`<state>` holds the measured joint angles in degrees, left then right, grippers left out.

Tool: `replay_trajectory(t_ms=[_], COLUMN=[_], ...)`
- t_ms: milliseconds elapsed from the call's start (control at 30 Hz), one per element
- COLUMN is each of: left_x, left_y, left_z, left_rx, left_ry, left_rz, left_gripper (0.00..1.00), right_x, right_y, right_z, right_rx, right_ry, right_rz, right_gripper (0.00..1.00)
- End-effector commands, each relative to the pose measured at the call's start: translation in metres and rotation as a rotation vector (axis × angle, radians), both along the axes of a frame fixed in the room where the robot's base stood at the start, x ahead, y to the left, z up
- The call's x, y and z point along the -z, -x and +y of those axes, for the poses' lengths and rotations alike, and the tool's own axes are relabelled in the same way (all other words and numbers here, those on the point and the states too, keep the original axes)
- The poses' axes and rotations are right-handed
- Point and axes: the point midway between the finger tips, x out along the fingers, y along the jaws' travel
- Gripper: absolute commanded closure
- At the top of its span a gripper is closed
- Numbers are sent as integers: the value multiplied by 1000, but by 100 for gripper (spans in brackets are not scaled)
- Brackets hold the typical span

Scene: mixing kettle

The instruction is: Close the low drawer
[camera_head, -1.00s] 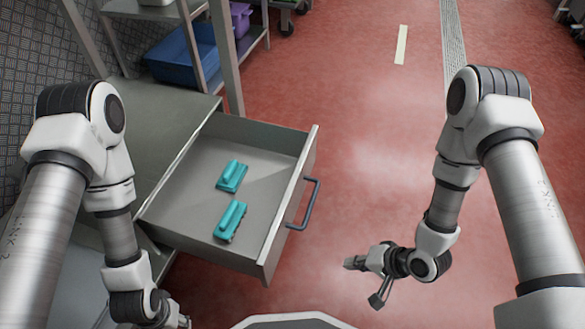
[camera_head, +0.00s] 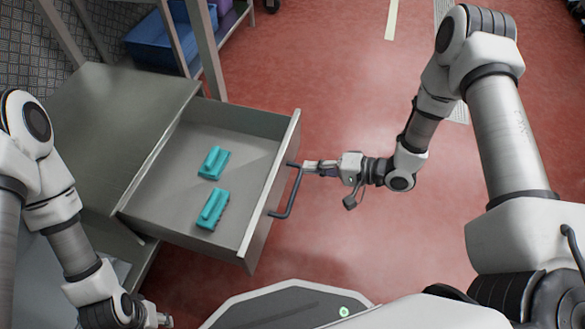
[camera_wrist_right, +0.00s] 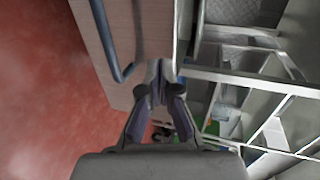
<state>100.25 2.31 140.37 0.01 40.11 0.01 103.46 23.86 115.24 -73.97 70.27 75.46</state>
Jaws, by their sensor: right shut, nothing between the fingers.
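The low drawer (camera_head: 168,208) is pulled out from the grey cabinet, with two teal brush-like items inside. Its front panel (camera_head: 262,228) carries a dark bar handle (camera_head: 291,192), which also shows in the right wrist view (camera_wrist_right: 107,38). My right gripper (camera_head: 308,167) is shut and empty, its fingertips at the far end of the handle, close to the drawer front. In the right wrist view the shut fingers (camera_wrist_right: 155,72) lie over the front panel's edge; contact cannot be told. My left gripper (camera_head: 163,320) is partly visible at the bottom left, away from the drawer.
The grey cabinet top (camera_head: 110,125) lies left of the drawer. A blue bin (camera_head: 155,45) sits on a shelf rack behind it. The red floor (camera_head: 350,90) right of the drawer is clear.

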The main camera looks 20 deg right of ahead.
Motion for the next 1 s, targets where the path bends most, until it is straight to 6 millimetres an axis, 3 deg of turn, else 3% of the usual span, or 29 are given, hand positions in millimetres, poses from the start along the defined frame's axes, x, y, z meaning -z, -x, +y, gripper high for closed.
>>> replay_trajectory(t_ms=[67,300,767,1000], left_x=[16,31,30,28], left_y=[0,-2,-2,-2], left_z=[0,1,1,1], left_rx=[-2,-6,-7,-6], left_ry=[0,-1,-1,-1], left_rz=[-1,-5,-5,-5], left_gripper=[57,57,57,57], right_x=[11,6,3,3], right_y=[-8,-27,-30,-47], right_z=[15,41,44,49], right_rx=[-6,-3,0,-2], right_ry=[0,1,0,1], right_rz=[-2,-1,0,-2], right_gripper=[100,100,100,100])
